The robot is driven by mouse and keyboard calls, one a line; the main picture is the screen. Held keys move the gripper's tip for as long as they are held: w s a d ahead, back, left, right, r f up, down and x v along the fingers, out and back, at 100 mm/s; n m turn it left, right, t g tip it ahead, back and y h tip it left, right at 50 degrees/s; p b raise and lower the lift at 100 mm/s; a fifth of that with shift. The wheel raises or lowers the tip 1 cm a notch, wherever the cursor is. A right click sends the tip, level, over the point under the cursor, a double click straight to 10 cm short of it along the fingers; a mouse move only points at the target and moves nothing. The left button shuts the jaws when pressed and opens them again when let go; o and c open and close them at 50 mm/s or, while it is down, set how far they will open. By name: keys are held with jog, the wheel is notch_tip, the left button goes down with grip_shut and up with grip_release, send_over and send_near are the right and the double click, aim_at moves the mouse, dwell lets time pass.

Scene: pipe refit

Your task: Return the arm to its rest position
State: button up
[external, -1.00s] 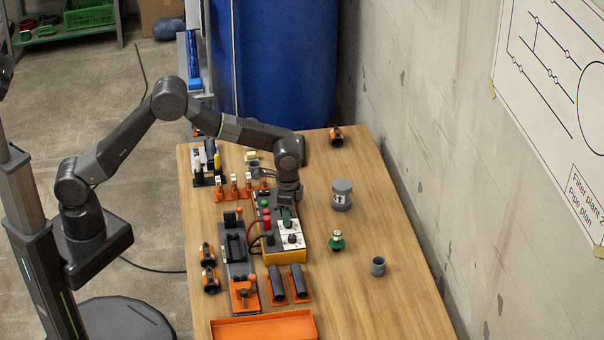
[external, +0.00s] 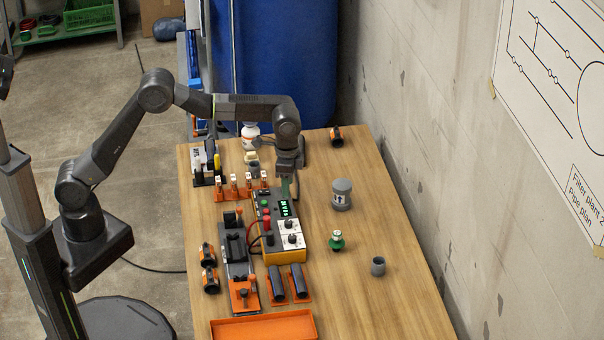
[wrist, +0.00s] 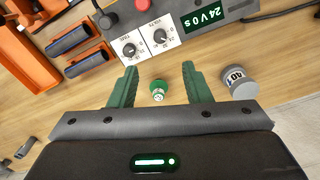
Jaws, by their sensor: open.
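My gripper (external: 290,188) hangs from my bent arm just above the far end of the control box (external: 284,232). In the wrist view its two green fingers (wrist: 160,90) are spread apart with nothing held between them. The control box has a lit green display, which reads "24V0s" in the wrist view (wrist: 203,16), two dials on white plates and red and green buttons. The gap between the fingers and the box is hard to judge.
Orange holders (external: 240,188), dark pipes (external: 276,284) and an orange tray (external: 264,326) lie left and in front. A blue drum (external: 285,60) stands behind.

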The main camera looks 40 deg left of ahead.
aim_at(288, 221)
notch_tip(288, 221, down, 14)
jog(key=shift+r+p, duration=0.1)
jog(key=shift+p, duration=0.5)
jog(key=shift+n, duration=0.4)
jog(key=n+p, duration=0.2)
jog(key=n, duration=0.1)
jog(key=shift+r+n, duration=0.1)
jog(key=shift+n, duration=0.3)
jog(key=n+p, duration=0.3)
jog(key=n, duration=0.1)
notch_tip(288, 221, up, 12)
jog(key=b, duration=0.2)
dwell(1.4)
